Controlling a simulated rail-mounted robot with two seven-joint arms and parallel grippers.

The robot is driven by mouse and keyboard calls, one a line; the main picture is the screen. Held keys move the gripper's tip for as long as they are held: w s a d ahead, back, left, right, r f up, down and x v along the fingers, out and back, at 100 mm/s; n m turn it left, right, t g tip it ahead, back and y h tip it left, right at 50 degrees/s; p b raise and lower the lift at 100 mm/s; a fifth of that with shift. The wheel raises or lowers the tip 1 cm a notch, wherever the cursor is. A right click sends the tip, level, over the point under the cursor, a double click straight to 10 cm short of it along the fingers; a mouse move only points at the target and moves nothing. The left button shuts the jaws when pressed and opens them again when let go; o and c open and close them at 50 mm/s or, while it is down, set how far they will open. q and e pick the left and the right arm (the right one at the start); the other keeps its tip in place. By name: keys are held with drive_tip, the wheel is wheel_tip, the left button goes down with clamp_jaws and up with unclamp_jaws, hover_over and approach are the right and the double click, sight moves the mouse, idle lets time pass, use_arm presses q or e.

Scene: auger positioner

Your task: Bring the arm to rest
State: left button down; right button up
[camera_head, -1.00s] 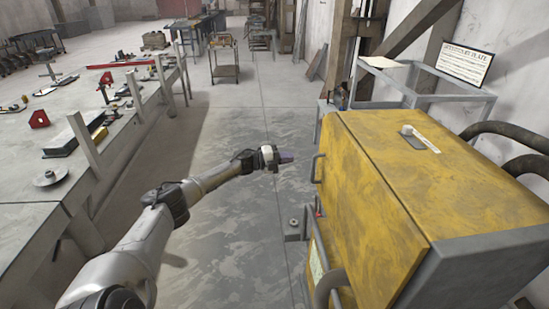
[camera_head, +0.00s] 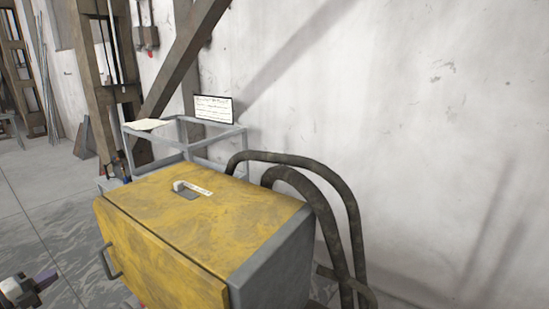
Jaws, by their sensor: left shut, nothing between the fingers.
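My left gripper (camera_head: 43,279) shows at the lower left edge of the head view, small and partly cut off. It is shut and empty, over the grey floor to the left of the yellow cabinet (camera_head: 215,215). A clear gap of floor shows between the gripper and the cabinet's handle (camera_head: 109,262) in the picture. The rest of my left arm is outside the view. My right gripper is not in view.
Thick dark hoses (camera_head: 340,215) curve from the cabinet's right side. A grey metal frame (camera_head: 206,133) with a sign (camera_head: 213,108) stands behind the cabinet. A pale wall (camera_head: 420,110) fills the right. Bare floor (camera_head: 40,200) lies at the left.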

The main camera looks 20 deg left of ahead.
use_arm(q)
drive_tip(key=a+f+n+g+y, duration=0.1)
drive_tip(key=a+n+g+y, duration=0.2)
drive_tip(key=a+n+y, duration=0.5)
drive_tip(key=s+d+f+n+g+y, duration=0.1)
drive_tip(key=d+f+n+g, duration=0.2)
drive_tip(key=d, duration=0.6)
drive_tip(key=s+d+f+n+g+y, duration=0.1)
drive_tip(key=d+f+n+g+y, duration=0.15)
drive_tip(key=d, duration=0.65)
drive_tip(key=s+d+f+n+g+y, duration=0.1)
drive_tip(key=d+f+n+g, duration=0.2)
drive_tip(key=d, duration=0.6)
drive_tip(key=s+d+f+g+h, duration=0.1)
drive_tip(key=s+d+f+h, duration=0.2)
drive_tip(key=s+d, duration=0.65)
drive_tip(key=s+d+f+n+g+h, duration=0.1)
drive_tip(key=s+d+f+h, duration=0.3)
drive_tip(key=d, duration=1)
drive_tip(key=s+d+f+h, duration=0.3)
drive_tip(key=s+d, duration=0.5)
drive_tip(key=d, duration=0.3)
wheel_tip(320, 180, up, 34)
drive_tip(key=s+p, duration=0.1)
drive_tip(key=p, duration=3.3)
drive_tip(key=shift+d+p, duration=0.15)
drive_tip(key=shift+p, duration=0.15)
